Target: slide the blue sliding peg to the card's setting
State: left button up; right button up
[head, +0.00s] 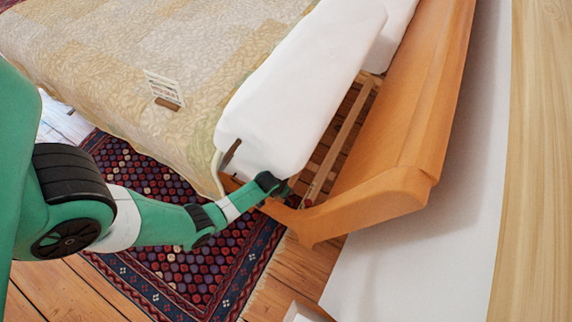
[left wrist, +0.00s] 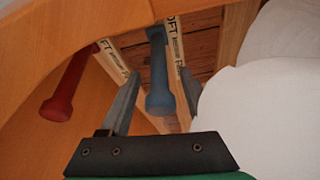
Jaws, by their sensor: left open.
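The blue sliding peg (left wrist: 158,78) shows in the left wrist view, its round knob toward the camera, between two pale rails (left wrist: 174,45) with dark lettering. My left gripper (left wrist: 160,88) is open, with one finger on each side of the blue peg. I cannot tell whether either finger touches it. In the head view my left gripper (head: 283,190) reaches down at the bed's corner by the wooden headboard; the blue peg cannot be made out there. The card (head: 164,87) stands in a small wooden holder on the bed; its print is too small to read. My right gripper is out of view.
A red peg (left wrist: 70,86) sits left of the blue one, near the orange wooden headboard (left wrist: 45,45). White pillows (left wrist: 262,105) crowd the right side. In the head view the headboard (head: 395,150) and pillow (head: 300,85) flank a narrow gap over the bed frame.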

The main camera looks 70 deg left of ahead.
pick_arm(q)
jog(key=shift+x, duration=0.8)
grip_shut()
dwell(0.9)
